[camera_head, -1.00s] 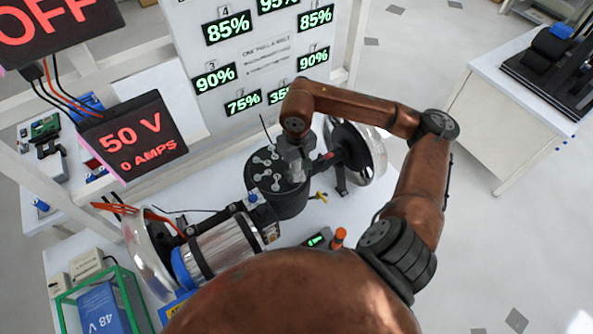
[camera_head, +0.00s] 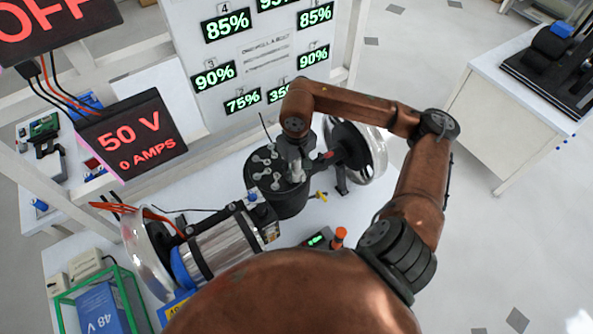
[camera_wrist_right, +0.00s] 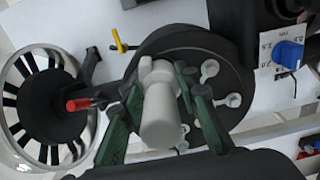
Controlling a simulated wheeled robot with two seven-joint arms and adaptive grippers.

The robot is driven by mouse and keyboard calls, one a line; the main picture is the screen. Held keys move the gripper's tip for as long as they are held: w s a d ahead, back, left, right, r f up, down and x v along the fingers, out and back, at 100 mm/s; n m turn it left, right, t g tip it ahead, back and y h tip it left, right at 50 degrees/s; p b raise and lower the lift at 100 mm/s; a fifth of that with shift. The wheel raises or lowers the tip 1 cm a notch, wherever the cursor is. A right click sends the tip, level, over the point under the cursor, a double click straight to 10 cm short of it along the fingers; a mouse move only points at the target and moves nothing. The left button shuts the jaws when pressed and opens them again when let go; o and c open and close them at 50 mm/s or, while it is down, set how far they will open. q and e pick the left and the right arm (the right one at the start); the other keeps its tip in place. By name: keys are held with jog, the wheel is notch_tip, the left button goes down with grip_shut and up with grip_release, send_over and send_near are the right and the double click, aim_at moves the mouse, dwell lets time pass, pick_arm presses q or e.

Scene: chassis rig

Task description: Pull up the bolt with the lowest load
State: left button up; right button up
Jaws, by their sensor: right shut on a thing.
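A black round drum (camera_head: 277,199) stands on the white bench with several pale bolts (camera_head: 268,159) in its top. My right gripper (camera_head: 295,166) is over the drum's right side in the head view. In the right wrist view, its green-lined fingers (camera_wrist_right: 158,98) are shut on a pale grey bolt (camera_wrist_right: 158,122). Other bolts (camera_wrist_right: 208,71) stand beside the fingers. Whether the held bolt is raised is hard to tell. The load panel (camera_head: 258,60) shows several percentages; the lowest readable one is 35% (camera_head: 279,94), partly covered by my right arm. My left gripper is out of view.
Shiny wheels flank the drum, one at the right (camera_head: 366,152) and one at the left (camera_head: 148,250). A silver motor (camera_head: 223,249) lies in front. A black display (camera_head: 133,136) reads 50 V, 0 AMPS. A yellow-handled part (camera_head: 321,196) sits right of the drum.

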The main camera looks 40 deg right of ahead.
jog(key=shift+s+f+b, duration=0.15)
jog(key=shift+f+b, duration=0.15)
jog(key=shift+b, duration=0.2)
dwell(0.8)
jog(key=shift+r, duration=0.1)
jog(key=shift+r+p, duration=0.35)
jog(key=shift+r, duration=0.6)
jog(key=shift+r+p, duration=0.9)
jog(key=shift+r, duration=1.75)
jog(key=shift+f, duration=0.1)
